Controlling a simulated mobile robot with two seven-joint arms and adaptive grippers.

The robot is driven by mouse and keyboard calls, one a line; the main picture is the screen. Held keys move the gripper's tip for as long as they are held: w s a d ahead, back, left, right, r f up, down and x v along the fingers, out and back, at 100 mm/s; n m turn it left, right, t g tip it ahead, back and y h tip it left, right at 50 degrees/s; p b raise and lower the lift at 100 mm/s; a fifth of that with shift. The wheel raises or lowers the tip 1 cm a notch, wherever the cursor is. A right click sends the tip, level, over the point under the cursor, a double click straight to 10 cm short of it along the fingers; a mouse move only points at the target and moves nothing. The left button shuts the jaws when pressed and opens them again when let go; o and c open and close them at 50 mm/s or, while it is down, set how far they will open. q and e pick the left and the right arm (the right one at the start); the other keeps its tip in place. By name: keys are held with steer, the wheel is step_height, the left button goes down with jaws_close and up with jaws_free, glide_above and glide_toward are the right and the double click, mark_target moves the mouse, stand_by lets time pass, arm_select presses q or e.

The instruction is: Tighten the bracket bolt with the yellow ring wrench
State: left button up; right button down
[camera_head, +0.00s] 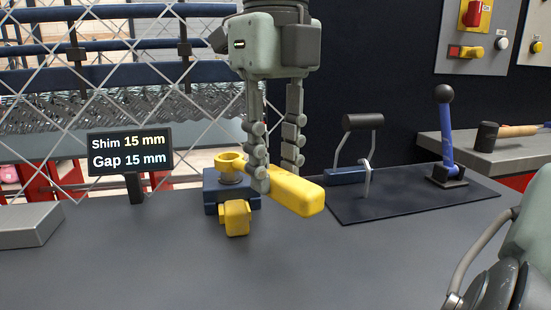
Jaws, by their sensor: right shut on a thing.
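The yellow ring wrench (297,192) lies roughly level, its handle pointing to the front right. Its ring (229,159) is at the top of the blue bracket (215,192), above a grey round part (231,176). The bolt itself is largely hidden, so I cannot tell how far the ring sits on it. My right gripper (274,180) comes down from above and is shut on the wrench handle near the ring end. A yellow block (237,217) sits at the bracket's front.
A sign (130,152) reads Shim 15 mm, Gap 15 mm. A dark mat (415,205) at right holds a blue lever (445,135) and a black-handled frame (362,123). A grey block (28,224) lies at left. The front worktop (190,275) is clear.

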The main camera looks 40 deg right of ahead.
steer(key=shift+f+b, duration=0.5)
steer(key=shift+f, duration=0.2)
steer(key=c, duration=1.9)
jaws_free()
jaws_close()
steer(key=shift+r, duration=0.1)
